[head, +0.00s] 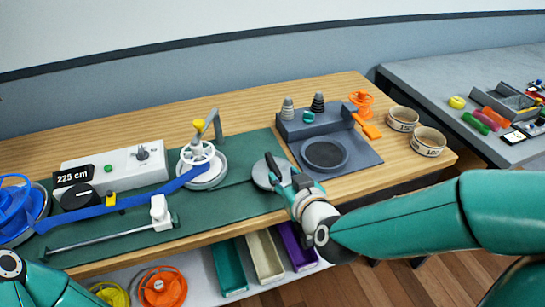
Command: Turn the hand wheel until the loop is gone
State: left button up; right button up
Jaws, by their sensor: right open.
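The white spoked hand wheel (186,155) with an upright yellow knob (198,125) sits on a pale round base at the back of the green mat. A blue strap (95,211) runs from a blue reel (18,212) at the far left up to this wheel. The strap looks nearly straight; I cannot make out a clear loop. My right gripper (284,172) is open and empty at the mat's right end, over or beside a flat grey disc (262,178), well right of the wheel. My left arm shows at the lower left, but its gripper is out of view.
A white box with a "225 cm" display (75,176) stands behind the strap. A white slider on a rail (160,213) is in front. A grey tray (352,161) with a dark disc lies right. Tape rolls (428,142) stand near the right edge. Bins (267,257) sit below.

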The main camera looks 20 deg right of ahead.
aim_at(275, 166)
jog(key=x, duration=0.8)
jog(key=shift+w+f, duration=0.2)
jog(key=shift+w, duration=0.15)
